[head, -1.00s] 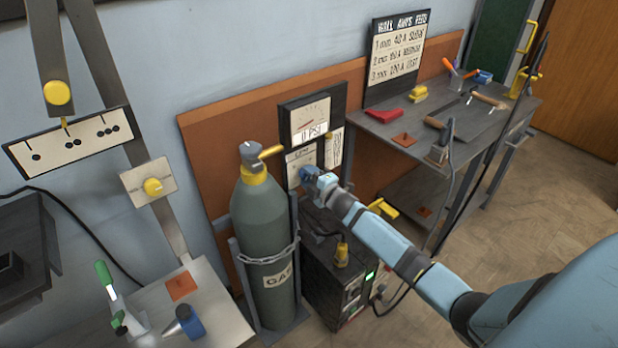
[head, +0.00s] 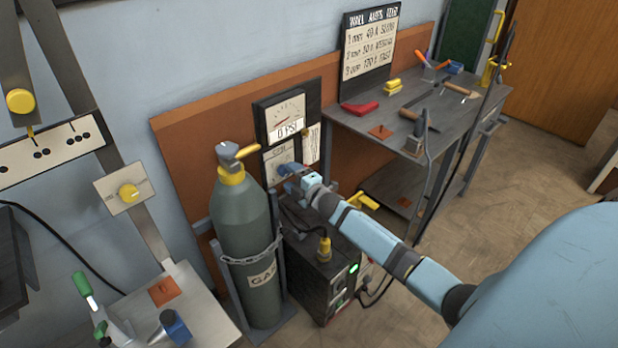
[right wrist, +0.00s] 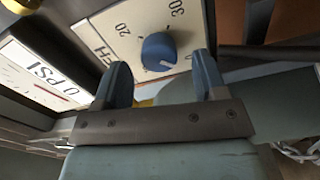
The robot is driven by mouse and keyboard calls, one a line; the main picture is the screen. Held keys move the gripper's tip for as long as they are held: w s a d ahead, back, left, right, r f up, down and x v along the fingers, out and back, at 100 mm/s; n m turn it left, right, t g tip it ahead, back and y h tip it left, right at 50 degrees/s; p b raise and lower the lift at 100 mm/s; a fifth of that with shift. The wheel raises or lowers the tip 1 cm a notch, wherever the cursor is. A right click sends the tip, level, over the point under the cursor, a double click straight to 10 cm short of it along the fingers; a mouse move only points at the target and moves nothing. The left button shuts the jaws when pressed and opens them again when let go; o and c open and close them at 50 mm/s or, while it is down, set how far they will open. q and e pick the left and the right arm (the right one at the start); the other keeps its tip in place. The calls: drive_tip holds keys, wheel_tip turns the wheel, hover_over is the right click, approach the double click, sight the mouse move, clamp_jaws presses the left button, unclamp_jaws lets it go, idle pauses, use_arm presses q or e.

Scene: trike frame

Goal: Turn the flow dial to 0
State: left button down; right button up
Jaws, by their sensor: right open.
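The flow dial (right wrist: 159,52) is a round blue knob on a cream CFH plate (right wrist: 104,27), with 20 and 30 printed by it in the right wrist view. A white mark on the knob points toward the picture's lower right, away from the 20. In the head view the plate (head: 272,156) sits below the 0 PSI gauge (head: 286,117), and my arm's end partly covers it. My right gripper (right wrist: 163,78) is open, its two blue fingers apart, with the knob showing between and just beyond the tips. I cannot tell whether they touch it. My left gripper is not in view.
A grey gas cylinder (head: 241,220) with a chain stands left of the plate. A dark machine (head: 312,268) with a green light stands below my forearm. A workbench (head: 456,118) with tools is to the right. Open floor (head: 520,180) lies beyond it.

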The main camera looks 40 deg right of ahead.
drive_tip(key=s+p, duration=0.1)
drive_tip(key=s, duration=1)
drive_tip(key=shift+s+d, duration=0.35)
drive_tip(key=shift+d, duration=0.1)
